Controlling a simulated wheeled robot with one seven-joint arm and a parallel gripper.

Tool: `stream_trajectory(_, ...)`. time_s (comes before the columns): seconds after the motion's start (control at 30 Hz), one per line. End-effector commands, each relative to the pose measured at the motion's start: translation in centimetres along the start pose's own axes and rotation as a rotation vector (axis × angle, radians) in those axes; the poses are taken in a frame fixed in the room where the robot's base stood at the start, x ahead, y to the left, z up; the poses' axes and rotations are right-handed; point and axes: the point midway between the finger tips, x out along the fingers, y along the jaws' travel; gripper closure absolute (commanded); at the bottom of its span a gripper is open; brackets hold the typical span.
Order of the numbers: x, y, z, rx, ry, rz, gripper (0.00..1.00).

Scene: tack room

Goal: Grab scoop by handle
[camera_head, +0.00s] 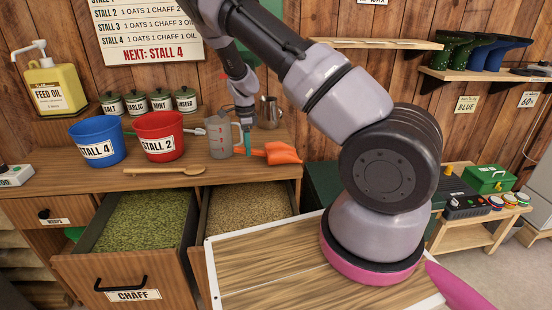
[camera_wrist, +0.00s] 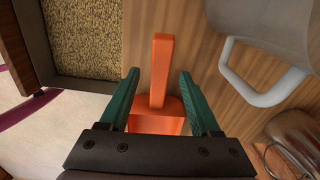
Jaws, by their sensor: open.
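An orange scoop (camera_head: 281,153) lies on the wooden counter, just right of the clear measuring jug (camera_head: 220,138). In the wrist view the scoop's handle (camera_wrist: 161,65) points up the picture, and part of its body shows between the fingers. My gripper (camera_wrist: 160,85) is open, with one green finger on each side of the scoop and gaps beside the handle. In the head view my gripper (camera_head: 246,140) is over the counter at the scoop's left end. The rest of the scoop's body is hidden behind my gripper in the wrist view.
The jug's grey handle (camera_wrist: 255,85) is close on the right in the wrist view. A metal pitcher (camera_head: 269,113) stands behind the scoop. Red (camera_head: 160,137) and blue (camera_head: 96,141) buckets and a wooden spoon (camera_head: 165,171) are left. Open drawers hold chaff (camera_head: 140,220) and grain (camera_head: 245,205).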

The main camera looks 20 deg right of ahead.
Motion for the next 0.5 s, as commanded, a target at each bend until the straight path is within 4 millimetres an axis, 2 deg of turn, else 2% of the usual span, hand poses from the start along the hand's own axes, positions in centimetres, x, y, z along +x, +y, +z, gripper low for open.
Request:
stream_trajectory(0.13, 1.8, 0.0, 0.0, 0.000, 0.000, 0.001, 0.36)
stream_trajectory(0.4, 2.1, 0.0, 0.0, 0.000, -0.001, 0.000, 0.36)
stream_trajectory(0.47, 2.0, 0.0, 0.0, 0.000, -0.001, 0.000, 0.55)
stream_trajectory(0.5, 2.0, 0.0, 0.0, 0.000, -0.001, 0.000, 0.71)
